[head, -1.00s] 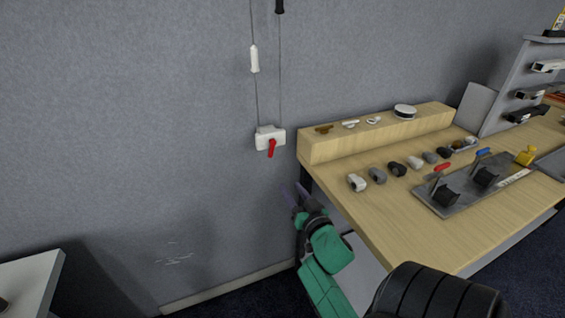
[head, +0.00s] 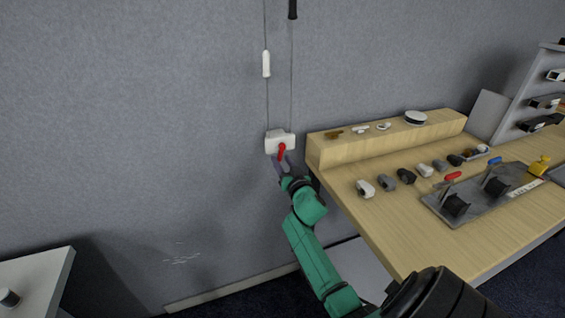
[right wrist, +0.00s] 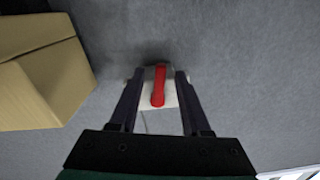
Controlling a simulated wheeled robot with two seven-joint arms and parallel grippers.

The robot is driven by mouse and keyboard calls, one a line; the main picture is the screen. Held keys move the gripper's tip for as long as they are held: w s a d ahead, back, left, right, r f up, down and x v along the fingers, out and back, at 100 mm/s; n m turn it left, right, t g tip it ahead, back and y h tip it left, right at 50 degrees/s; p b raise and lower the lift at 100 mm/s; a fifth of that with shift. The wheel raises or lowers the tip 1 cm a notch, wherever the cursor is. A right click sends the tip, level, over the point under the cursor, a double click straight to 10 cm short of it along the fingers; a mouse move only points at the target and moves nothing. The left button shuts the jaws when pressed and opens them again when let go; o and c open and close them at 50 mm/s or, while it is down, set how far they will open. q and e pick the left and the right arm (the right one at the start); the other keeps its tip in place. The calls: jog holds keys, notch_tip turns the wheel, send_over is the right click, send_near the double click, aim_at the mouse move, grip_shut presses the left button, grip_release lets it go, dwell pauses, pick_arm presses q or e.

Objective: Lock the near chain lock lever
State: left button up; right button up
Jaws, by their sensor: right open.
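The chain lock is a white box (head: 272,141) on the grey wall, with a red lever (head: 282,151) on its front. Two thin lines run up from it. In the right wrist view the red lever (right wrist: 158,86) lies over the white box (right wrist: 172,98), pointing toward the gripper. My right gripper (head: 281,163) is just below the box in the head view. In the right wrist view my right gripper (right wrist: 157,78) is open, one finger on each side of the lever. I cannot tell whether either finger touches it. My left gripper is not in view.
A wooden table (head: 380,215) with a raised ledge (head: 385,140) stands close to the right of my arm. Small handles and a lever plate (head: 480,195) lie on it. A white table corner (head: 40,280) is at lower left. The wall between is clear.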

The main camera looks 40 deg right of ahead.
grip_shut()
jog(key=shift+s+d+n, duration=0.1)
jog(key=shift+d+n, duration=0.15)
jog(key=shift+n, duration=0.5)
jog(key=shift+s+d+n, duration=0.1)
jog(key=shift+d+n, duration=0.1)
jog(key=shift+n, duration=0.55)
grip_release()
jog(key=shift+s+f, duration=0.1)
jog(key=b+v, duration=0.1)
jog(key=v, duration=1.3)
jog(key=shift+s, duration=0.2)
jog(key=shift+a, duration=0.15)
